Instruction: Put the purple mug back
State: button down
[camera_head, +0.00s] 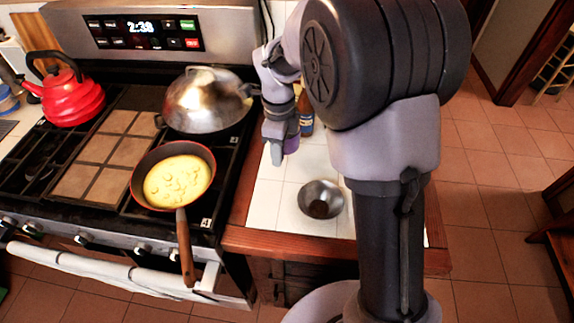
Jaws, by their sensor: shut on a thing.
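The purple mug (291,145) shows as a small purple patch at the lower end of my gripper (282,143). My gripper is shut on it, above the white tiled counter (266,208) to the right of the stove. Most of the mug is hidden by the gripper, so its handle and its tilt cannot be told. Whether it touches the counter is also unclear.
A metal bowl (321,199) sits on the counter near its front. A brown bottle (305,112) stands behind the gripper. On the stove are a red kettle (72,95), a domed metal lid (207,100) and a pan (148,193) with yellow food.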

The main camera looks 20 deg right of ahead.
notch_tip(320, 180, down, 6)
jog(key=shift+f+b, duration=0.25)
jog(key=shift+b, duration=0.8)
jog(key=shift+r, duration=0.15)
jog(key=c, duration=0.8)
grip_release()
jog(key=shift+f, duration=0.2)
